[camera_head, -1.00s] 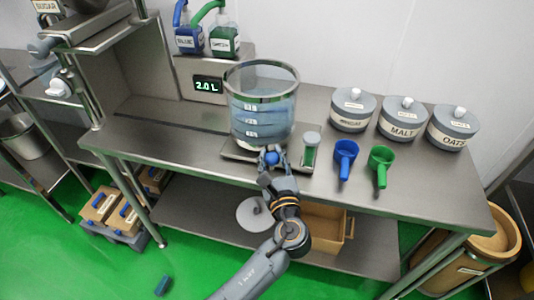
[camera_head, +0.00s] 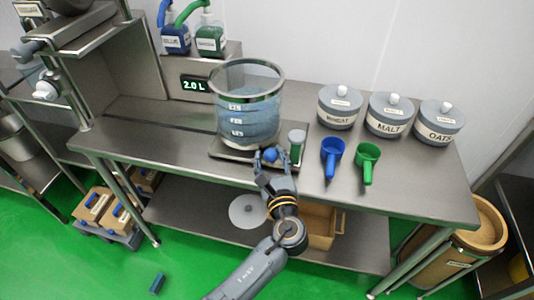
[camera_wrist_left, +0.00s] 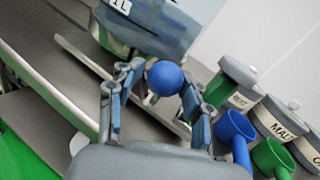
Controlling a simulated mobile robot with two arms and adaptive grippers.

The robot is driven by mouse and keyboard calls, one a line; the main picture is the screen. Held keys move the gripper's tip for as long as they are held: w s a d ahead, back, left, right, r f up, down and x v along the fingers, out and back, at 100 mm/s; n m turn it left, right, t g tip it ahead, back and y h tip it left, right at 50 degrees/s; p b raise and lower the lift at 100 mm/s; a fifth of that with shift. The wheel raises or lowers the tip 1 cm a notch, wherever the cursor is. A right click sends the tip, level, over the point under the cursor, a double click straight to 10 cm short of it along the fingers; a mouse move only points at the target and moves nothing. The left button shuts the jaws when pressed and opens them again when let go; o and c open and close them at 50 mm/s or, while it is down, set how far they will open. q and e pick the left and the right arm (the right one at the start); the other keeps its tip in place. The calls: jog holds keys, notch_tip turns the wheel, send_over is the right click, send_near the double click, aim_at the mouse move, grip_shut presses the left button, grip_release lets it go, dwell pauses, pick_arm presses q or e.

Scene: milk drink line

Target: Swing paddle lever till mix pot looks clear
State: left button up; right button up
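The mix pot (camera_head: 247,108) is a clear, graduated vessel with a metal rim on a flat metal base (camera_head: 232,152). Its liquid looks bluish and see-through, with a paler, cloudy band near the bottom. The paddle lever's blue ball knob (camera_head: 270,155) sticks out at the pot's front. My left gripper (camera_head: 271,159) has its fingers on both sides of this knob. In the left wrist view the knob (camera_wrist_left: 165,78) sits between the fingertips (camera_wrist_left: 163,82), close against them. The lever's shaft and the paddle are not clearly visible. My right gripper is not in view.
A green cylinder with a grey cap (camera_head: 296,143) stands close right of the knob. Blue (camera_head: 332,152) and green (camera_head: 367,158) scoops and several lidded canisters (camera_head: 390,115) are further right. The counter's front right is clear.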

pick_arm(q)
jog(key=shift+r, duration=0.2)
jog(key=shift+a, duration=0.15)
jog(key=v, duration=1.2)
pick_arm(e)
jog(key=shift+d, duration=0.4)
pick_arm(q)
jog(key=shift+f, duration=0.1)
